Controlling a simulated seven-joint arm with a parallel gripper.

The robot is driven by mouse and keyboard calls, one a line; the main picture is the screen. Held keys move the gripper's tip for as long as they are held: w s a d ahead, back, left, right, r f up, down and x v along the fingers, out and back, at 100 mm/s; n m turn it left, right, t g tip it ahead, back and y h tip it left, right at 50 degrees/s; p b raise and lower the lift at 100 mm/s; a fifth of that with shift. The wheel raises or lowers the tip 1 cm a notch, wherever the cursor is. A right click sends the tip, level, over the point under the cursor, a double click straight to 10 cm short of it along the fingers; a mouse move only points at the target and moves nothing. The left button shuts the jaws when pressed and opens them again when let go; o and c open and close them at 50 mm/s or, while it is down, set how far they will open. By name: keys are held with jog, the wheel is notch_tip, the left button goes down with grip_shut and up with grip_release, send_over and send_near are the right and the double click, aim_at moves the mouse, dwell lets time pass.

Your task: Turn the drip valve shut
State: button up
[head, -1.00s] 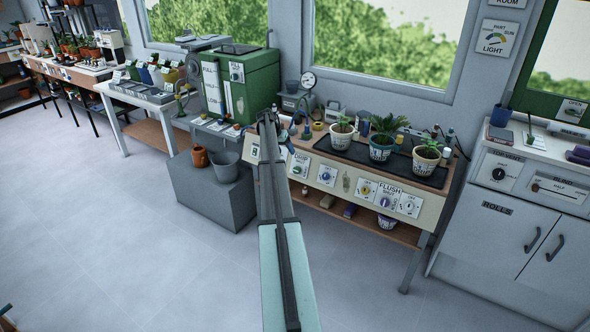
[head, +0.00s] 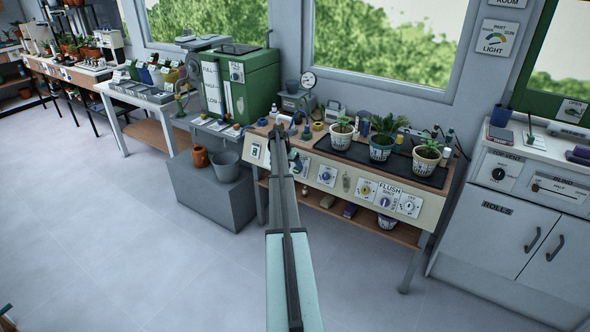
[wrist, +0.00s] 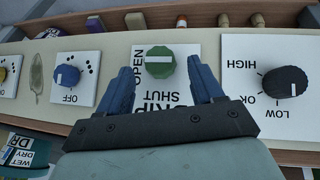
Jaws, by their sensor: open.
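The drip valve is a round green knob (wrist: 159,65) on a white plate (wrist: 183,84) lettered OPEN and SHUT, upside down in the wrist view. Its white pointer line lies level across the picture, its left end towards the word OPEN. My gripper (wrist: 160,74) is open, with one blue finger on each side of the knob. Gaps show between fingers and knob, and I see no contact. In the head view my gripper (head: 279,136) is at the left part of the bench front and covers much of the valve's plate.
A dark knob marked LOW, OK and HIGH (wrist: 284,82) is to the right in the wrist view. A blue knob marked OFF (wrist: 68,76) is to the left.

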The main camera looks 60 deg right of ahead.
aim_at(297, 170)
jog(key=shift+x, duration=1.25)
jog(key=shift+c, duration=0.4)
jog(key=c, duration=1)
jog(key=shift+o, duration=0.2)
